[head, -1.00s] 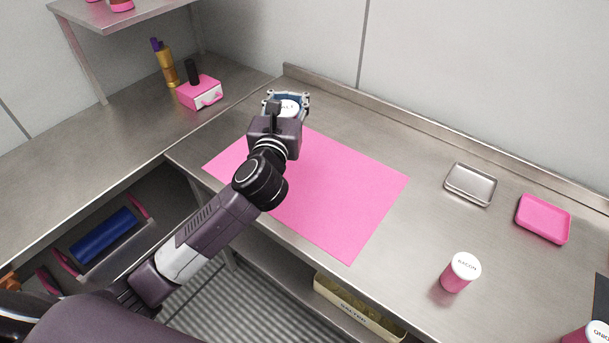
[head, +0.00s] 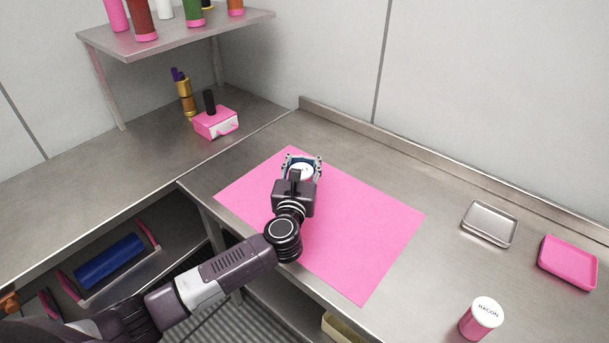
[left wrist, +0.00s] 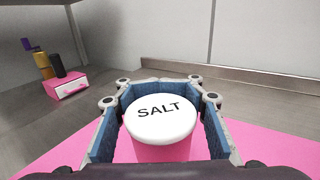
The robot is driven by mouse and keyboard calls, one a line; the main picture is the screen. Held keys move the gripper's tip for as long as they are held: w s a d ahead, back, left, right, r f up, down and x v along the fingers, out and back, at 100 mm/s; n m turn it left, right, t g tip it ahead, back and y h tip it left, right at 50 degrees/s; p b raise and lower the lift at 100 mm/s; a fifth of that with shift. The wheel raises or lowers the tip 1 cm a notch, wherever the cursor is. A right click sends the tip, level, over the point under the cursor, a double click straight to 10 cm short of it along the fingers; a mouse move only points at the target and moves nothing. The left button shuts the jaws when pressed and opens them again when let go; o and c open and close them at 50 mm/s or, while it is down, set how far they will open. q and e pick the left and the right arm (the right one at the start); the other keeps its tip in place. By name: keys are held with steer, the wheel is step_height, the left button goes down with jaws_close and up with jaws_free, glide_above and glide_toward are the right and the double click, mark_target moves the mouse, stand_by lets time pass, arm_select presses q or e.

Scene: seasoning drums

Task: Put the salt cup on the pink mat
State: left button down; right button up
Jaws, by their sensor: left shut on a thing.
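The salt cup (left wrist: 160,125) has a white lid reading SALT and a pink body, and it fills the middle of the left wrist view. My left gripper (head: 302,165) is shut on it, with a blue-lined finger on each side. In the head view the cup's white lid (head: 301,173) shows between the fingers, over the far left part of the pink mat (head: 370,225). The mat lies flat on the steel counter. The cup's base is hidden, so I cannot tell whether it touches the mat. My right gripper is not in view.
A bacon cup (head: 481,318) stands at the lower right of the counter. A metal tray (head: 489,224) and a pink tray (head: 568,262) lie at the right. A pink box (head: 215,122) and bottles stand on the left counter, below a shelf (head: 180,38) with several containers.

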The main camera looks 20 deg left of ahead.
arm_select(q)
steer(key=shift+f+b, duration=0.3)
steer(key=shift+f, duration=2.2)
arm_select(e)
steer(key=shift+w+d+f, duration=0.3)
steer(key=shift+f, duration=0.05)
arm_select(q)
steer(key=shift+f, duration=0.1)
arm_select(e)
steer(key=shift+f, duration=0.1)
arm_select(q)
steer(key=c, duration=1.2)
jaws_free()
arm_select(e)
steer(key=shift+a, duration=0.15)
arm_select(q)
steer(key=s, duration=0.3)
steer(key=s+d, duration=0.1)
steer(key=s, duration=0.3)
steer(key=s+d+b, duration=0.1)
steer(key=s, duration=0.2)
steer(key=shift+s+d, duration=0.1)
steer(key=shift+s, duration=0.3)
steer(key=shift+s+d, duration=0.1)
steer(key=shift+s, duration=0.4)
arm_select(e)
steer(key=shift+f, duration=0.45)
